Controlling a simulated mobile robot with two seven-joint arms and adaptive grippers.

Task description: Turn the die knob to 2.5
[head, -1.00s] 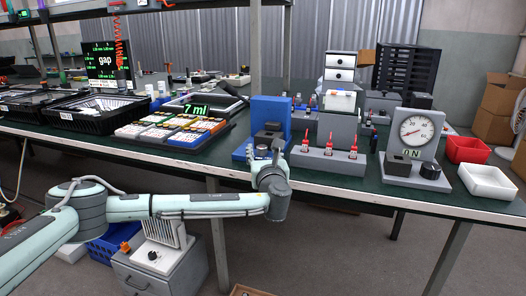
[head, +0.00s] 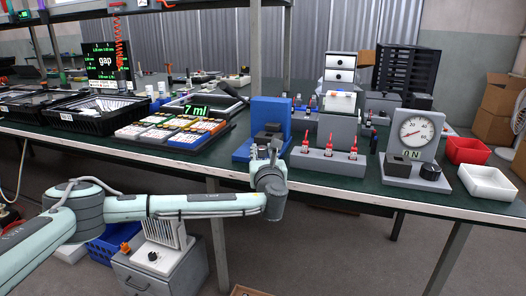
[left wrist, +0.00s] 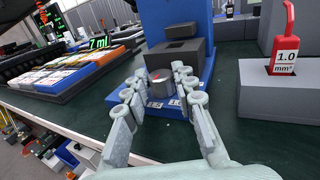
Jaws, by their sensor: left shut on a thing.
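The blue press-like stand (head: 270,106) with a dark grey block on it stands at the front edge of the green bench; it also shows in the left wrist view (left wrist: 174,18). The die knob (left wrist: 160,86) is a small grey cylinder with a red mark on top, in front of the dark block on the blue base. In the head view the left gripper (head: 265,155) mostly hides the knob. My right gripper is not in view.
A grey holder with red-topped tools (head: 327,160) stands just right of the blue stand. A tray of small boxes (head: 172,134) lies to the left. A dial gauge stand (head: 416,133) and red and white bins (head: 487,182) are farther right.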

